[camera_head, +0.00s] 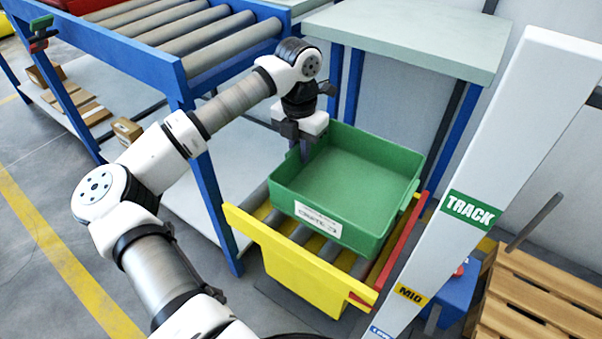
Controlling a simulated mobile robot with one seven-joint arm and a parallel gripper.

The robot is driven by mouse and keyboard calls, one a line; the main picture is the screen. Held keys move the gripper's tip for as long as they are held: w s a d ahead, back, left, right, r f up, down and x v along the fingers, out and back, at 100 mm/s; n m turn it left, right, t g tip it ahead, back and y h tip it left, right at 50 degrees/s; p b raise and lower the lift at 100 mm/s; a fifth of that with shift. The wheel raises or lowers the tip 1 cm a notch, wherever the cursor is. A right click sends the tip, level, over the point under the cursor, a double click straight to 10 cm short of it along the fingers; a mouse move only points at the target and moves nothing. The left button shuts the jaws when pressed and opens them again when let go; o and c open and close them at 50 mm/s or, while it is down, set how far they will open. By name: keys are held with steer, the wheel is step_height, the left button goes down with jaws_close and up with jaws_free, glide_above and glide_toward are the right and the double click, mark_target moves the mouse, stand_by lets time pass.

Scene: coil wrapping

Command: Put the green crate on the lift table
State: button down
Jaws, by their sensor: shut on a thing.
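The green crate (340,180) is an empty, open-topped box with a white label on its front wall. It is level and directly over the rollers of the low yellow-sided roller table (300,268), which appears to be the lift table. I cannot tell whether its base touches the rollers. My gripper (305,150) points down at the crate's back left corner and is shut on its rim; the fingertips are partly hidden by the wall. Some rollers show bare to the left of the crate and in front of it.
A white post (500,150) marked TRACK and MID stands close on the right. A blue-framed roller conveyor (190,35) is at the back left, and a pale-topped table (420,38) stands behind the crate. Wooden pallets (540,300) lie at the lower right.

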mark_target(300, 168)
steer(key=shift+f+b, duration=0.65)
steer(key=shift+f, duration=2.3)
steer(key=c, duration=1.4)
jaws_free()
steer(key=shift+c, duration=0.2)
step_height(300, 168, up, 12)
steer(key=p, duration=0.3)
